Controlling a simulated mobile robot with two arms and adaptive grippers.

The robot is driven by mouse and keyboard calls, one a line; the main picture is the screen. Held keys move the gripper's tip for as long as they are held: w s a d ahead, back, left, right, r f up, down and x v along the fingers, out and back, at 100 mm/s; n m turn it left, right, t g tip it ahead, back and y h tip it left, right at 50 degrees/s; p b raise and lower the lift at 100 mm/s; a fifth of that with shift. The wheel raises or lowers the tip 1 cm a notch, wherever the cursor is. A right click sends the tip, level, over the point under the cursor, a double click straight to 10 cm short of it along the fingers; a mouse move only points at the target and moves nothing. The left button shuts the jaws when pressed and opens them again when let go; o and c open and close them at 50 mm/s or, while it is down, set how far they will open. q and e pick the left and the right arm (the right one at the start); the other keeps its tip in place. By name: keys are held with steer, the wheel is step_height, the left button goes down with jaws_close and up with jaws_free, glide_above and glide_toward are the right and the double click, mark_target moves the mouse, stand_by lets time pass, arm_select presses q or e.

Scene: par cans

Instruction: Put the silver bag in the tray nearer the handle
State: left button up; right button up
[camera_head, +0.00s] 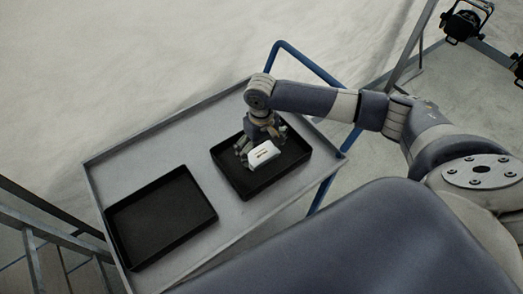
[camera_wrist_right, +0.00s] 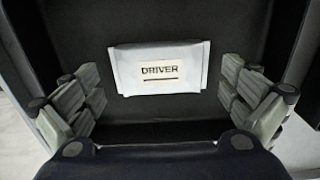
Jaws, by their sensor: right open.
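The silver bag (camera_head: 263,154) lies in the right-hand black tray (camera_head: 291,169), the one nearer the blue handle (camera_head: 302,57). In the right wrist view the bag (camera_wrist_right: 160,57) is pale, with a label reading "DRIVER", and lies on the floor of the black tray (camera_wrist_right: 260,22). My right gripper (camera_head: 252,146) is over this tray, just beside the bag in the head view. In the wrist view its fingers (camera_wrist_right: 160,101) are spread wide with nothing between them, and the bag is beyond them. My left gripper is in neither view.
A second black tray (camera_head: 161,215) is empty on the left part of the grey cart top (camera_head: 150,160). The cart has a raised rim. Metal railings stand at the lower left, and stage lamps (camera_head: 462,22) at the top right.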

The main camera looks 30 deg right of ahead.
mark_target(261, 154)
step_height(261, 154, up, 11)
steer(key=b, duration=0.1)
steer(key=shift+a+f, duration=0.1)
steer(key=shift+f, duration=0.1)
stand_by(0.5)
